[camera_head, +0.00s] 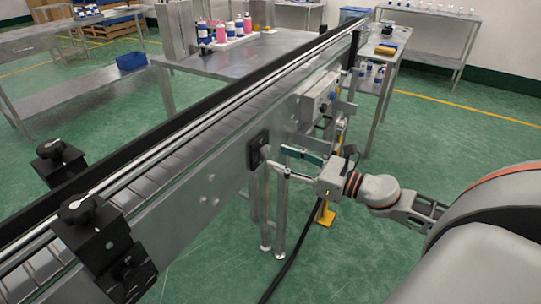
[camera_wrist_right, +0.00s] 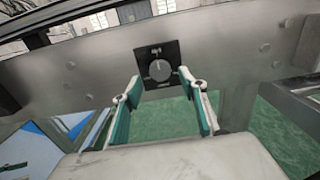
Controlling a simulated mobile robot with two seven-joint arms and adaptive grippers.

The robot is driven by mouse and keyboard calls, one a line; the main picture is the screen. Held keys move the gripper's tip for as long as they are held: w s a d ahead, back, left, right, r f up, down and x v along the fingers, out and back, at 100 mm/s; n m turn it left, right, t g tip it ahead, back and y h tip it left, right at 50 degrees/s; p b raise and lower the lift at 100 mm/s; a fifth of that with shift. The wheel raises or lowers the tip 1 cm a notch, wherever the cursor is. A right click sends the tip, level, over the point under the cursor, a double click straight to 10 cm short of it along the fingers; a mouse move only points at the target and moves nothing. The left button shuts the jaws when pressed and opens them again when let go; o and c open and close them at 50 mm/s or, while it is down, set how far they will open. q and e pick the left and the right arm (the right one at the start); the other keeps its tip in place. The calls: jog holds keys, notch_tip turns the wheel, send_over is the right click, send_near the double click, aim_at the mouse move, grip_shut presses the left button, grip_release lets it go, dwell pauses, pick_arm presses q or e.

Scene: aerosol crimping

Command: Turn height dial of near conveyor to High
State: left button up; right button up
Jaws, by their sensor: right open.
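The near conveyor (camera_head: 195,185) runs from lower left to upper right in the head view. Its height dial (camera_wrist_right: 159,70) is a grey round knob on a black square plate (camera_wrist_right: 157,52) on the conveyor's side wall. The plate also shows in the head view (camera_head: 258,150), side-on. My right gripper (camera_wrist_right: 160,98) is open, with its two green-padded fingers apart, pointing at the dial and just below it in the wrist view. In the head view, the right gripper (camera_head: 283,160) is close to the plate. Whether a finger touches the dial I cannot tell. My left gripper is not in view.
A grey control box (camera_head: 318,95) sticks out from the conveyor's side beyond the dial. Black clamp knobs (camera_head: 78,208) stand at the conveyor's near end. Metal legs (camera_head: 280,210) and a black cable (camera_head: 292,255) are below the gripper. A table (camera_head: 215,62) with bottles stands behind.

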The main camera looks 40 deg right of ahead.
aim_at(269, 154)
jog(key=shift+x, duration=1.75)
jog(key=c, duration=1.1)
